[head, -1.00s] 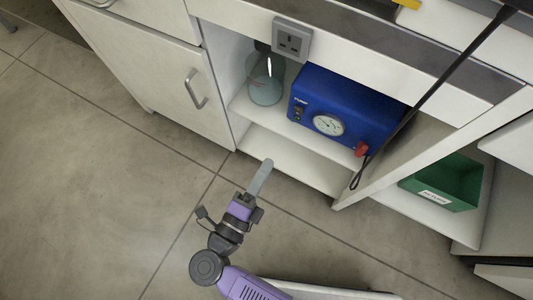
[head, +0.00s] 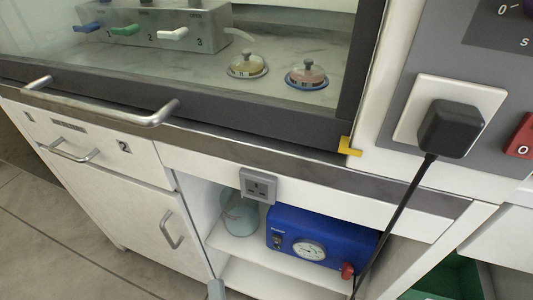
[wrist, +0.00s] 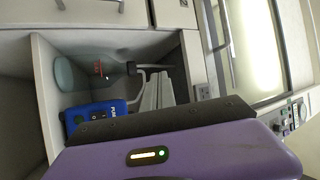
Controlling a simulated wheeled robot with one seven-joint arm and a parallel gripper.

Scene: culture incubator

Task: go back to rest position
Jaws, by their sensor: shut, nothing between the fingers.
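My gripper (head: 216,289) shows in the head view only as a grey fingertip at the bottom edge, in front of the open shelf bay below the bench. In the wrist view its grey fingers (wrist: 158,90) lie together with nothing between them, beyond my purple wrist housing. The rest of my arm is outside the head view.
The open bay holds a glass flask (head: 240,213) and a blue pump (head: 318,238); the flask also shows in the wrist view (wrist: 88,72). A black cable (head: 398,218) hangs at the right. Above is a glass-fronted cabinet with a metal handle (head: 120,116). Floor (head: 50,240) is clear at left.

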